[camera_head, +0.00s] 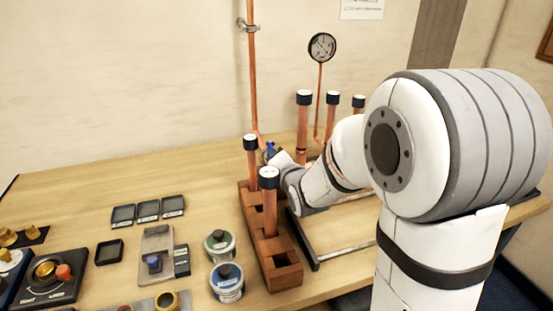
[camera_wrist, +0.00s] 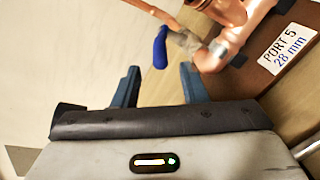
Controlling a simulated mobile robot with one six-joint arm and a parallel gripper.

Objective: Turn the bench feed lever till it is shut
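The feed lever has a blue handle (camera_wrist: 160,47) on a metal valve body (camera_wrist: 184,38), joined to copper pipework (camera_wrist: 222,45). In the wrist view the handle hangs beyond my fingertips, roughly between them in the picture. My gripper (camera_wrist: 160,72) is open, with two blue-grey fingers apart and nothing seen between them. No contact with the handle shows. In the head view the small blue handle (camera_head: 270,149) is at the foot of the tall wall pipe, just past the end of my arm. My arm hides the gripper's fingers there.
Close to the lever, a wooden rack (camera_head: 270,252) holds upright capped copper tubes (camera_head: 270,205). A "PORT 5 28 mm" label (camera_wrist: 287,47) shows beside the pipework. A gauge (camera_head: 322,46) stands behind. Tins (camera_head: 227,281) and small trays (camera_head: 148,210) lie left; the bench's back left is clear.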

